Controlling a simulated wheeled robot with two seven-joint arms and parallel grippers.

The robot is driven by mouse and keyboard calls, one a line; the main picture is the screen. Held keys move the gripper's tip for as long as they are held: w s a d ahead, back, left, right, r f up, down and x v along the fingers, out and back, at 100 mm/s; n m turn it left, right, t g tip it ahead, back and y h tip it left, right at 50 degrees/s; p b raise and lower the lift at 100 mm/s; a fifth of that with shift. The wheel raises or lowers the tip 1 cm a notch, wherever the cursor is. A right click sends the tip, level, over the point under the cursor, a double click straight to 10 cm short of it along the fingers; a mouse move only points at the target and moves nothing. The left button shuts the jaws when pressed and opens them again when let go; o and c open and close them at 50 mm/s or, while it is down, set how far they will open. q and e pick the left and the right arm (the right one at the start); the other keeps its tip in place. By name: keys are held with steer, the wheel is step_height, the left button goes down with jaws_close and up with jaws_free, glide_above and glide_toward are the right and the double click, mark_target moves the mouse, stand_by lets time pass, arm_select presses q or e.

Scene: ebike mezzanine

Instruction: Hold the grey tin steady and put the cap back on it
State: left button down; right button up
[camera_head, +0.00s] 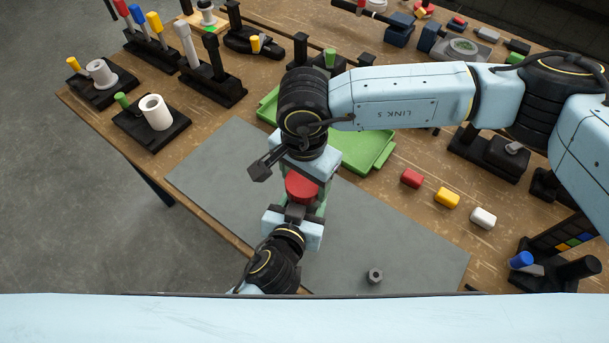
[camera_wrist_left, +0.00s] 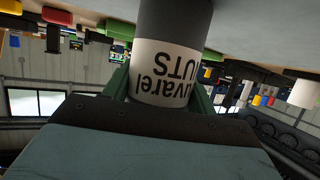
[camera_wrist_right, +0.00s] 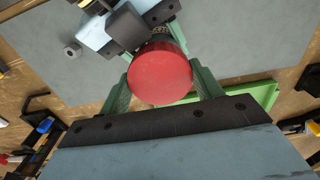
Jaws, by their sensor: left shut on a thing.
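The grey tin (camera_wrist_left: 172,22) with a white lettered label shows in the left wrist view, between the fingers of my left gripper (camera_wrist_left: 165,92), which is shut on it. The red cap (camera_head: 301,188) is at the tin's top in the head view and shows as a red disc in the right wrist view (camera_wrist_right: 160,74). My right gripper (camera_wrist_right: 164,84) is around the cap from above, one green finger on each side, with narrow gaps, so it looks open. The seam between cap and tin is hidden, so I cannot tell how the cap sits.
A grey mat (camera_head: 225,175) lies below, with a hex nut (camera_head: 375,275) on it. A green tray (camera_head: 367,150) is behind my right arm. Red (camera_head: 411,179), yellow (camera_head: 447,198) and white (camera_head: 483,218) pieces lie to the right. Black stands line the back left.

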steer(key=shift+c, duration=1.2)
steer(key=m, duration=0.3)
steer(key=o, duration=1.1)
steer(key=shift+r, duration=0.1)
steer(key=shift+r, duration=2.2)
